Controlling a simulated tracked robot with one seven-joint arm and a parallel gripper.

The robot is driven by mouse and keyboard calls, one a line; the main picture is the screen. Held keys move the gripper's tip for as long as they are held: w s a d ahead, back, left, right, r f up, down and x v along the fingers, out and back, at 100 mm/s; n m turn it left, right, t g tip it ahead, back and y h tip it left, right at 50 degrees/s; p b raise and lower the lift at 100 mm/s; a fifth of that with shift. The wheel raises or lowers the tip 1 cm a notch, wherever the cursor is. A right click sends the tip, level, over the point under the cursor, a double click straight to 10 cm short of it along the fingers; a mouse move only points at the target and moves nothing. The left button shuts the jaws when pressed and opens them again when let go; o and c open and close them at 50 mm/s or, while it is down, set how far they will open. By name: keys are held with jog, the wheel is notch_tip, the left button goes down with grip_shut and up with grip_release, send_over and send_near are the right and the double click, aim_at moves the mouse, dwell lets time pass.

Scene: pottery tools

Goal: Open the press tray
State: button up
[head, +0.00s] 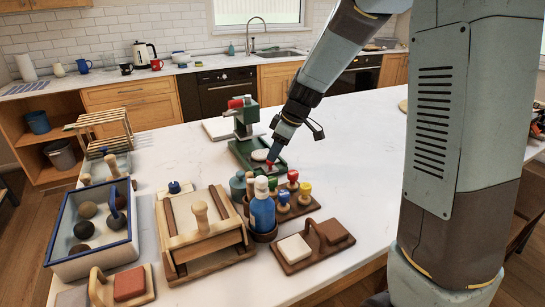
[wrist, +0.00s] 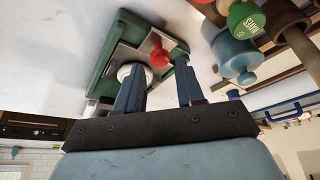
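The green press (head: 243,122) stands towards the back of the white counter, with a red part at its top. Its low green base (head: 240,148) holds the grey tray with a pale round disc (head: 260,155) on it. A red knob (head: 269,165) is at the tray's front. My gripper (head: 273,153) points down right at this knob. In the wrist view my gripper (wrist: 157,72) has its two blue fingers apart, with the red knob (wrist: 159,54) showing between the tips. I cannot tell whether they touch it.
Coloured stamps (head: 292,184) on a wooden stand and a blue bottle (head: 262,208) are close in front of the press. A wooden box (head: 204,238), a blue-rimmed bin of balls (head: 96,262) and a sponge holder (head: 314,250) are nearer. The counter right of the press is clear.

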jog(key=v, duration=1)
jog(key=shift+d+r, duration=0.2)
jog(key=shift+r, duration=0.1)
jog(key=shift+s, duration=0.15)
jog(key=s+d+r+m+t+h, duration=0.1)
jog(key=s+d+m, duration=0.3)
jog(key=s, duration=0.4)
jog(key=s+d+r+m+t+h, duration=0.1)
jog(key=s+d+m, duration=0.3)
jog(key=s, duration=0.4)
jog(key=s+d+r+m+t+h, duration=0.1)
jog(key=s+d+r+m+h, duration=0.1)
jog(key=s+m, duration=0.3)
jog(key=s+d+r, duration=0.1)
jog(key=s, duration=0.3)
jog(key=shift+d+r+t, duration=0.15)
jog(key=shift+d+t, duration=0.25)
